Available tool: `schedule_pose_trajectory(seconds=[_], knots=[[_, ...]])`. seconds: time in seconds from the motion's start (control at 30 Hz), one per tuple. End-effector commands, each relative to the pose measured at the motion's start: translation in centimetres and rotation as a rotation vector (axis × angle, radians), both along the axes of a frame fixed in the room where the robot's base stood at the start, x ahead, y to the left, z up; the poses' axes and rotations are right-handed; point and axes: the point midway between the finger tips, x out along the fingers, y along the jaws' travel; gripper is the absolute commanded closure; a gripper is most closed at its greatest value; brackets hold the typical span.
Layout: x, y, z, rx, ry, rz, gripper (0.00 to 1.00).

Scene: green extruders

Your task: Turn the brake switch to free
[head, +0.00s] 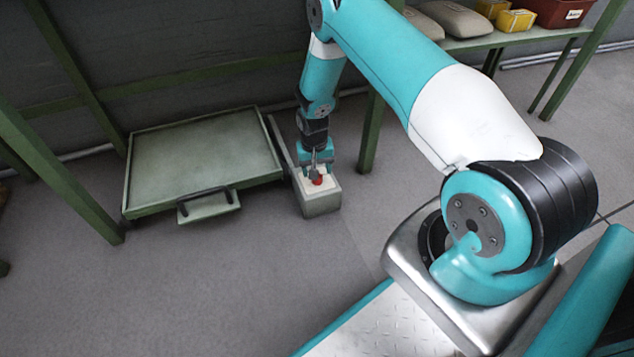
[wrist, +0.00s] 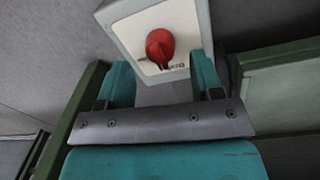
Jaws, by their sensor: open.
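The brake switch is a red knob (head: 318,181) on a pale plate on top of a small grey box (head: 320,203) on the floor. In the wrist view the red knob (wrist: 160,47) sits on its white plate (wrist: 180,20), just beyond the fingertips. A dark marking shows on the plate beside the knob, too small to read. My gripper (head: 316,167) reaches down over the box. In the wrist view my gripper (wrist: 163,75) is open, one teal finger on each side below the knob. Nothing is between the fingers; the head view does not show whether they touch the knob.
A low green tray-like platform (head: 205,155) with a dark handle (head: 208,203) stands left of the box. A green post (head: 372,135) stands right of it. A shelf with bags and yellow and red bins (head: 563,12) is at the upper right. The floor in front is clear.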

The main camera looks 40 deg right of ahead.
Motion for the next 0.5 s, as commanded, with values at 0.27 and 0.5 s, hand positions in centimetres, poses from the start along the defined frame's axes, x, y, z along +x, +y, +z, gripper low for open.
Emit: schedule_pose_trajectory(seconds=[0.27,0.5], knots=[[0.0,-0.2,-3.3,0.0,-0.001,0.0,0.4],[0.0,-0.2,-3.4,0.0,-0.001,0.0,0.4]])
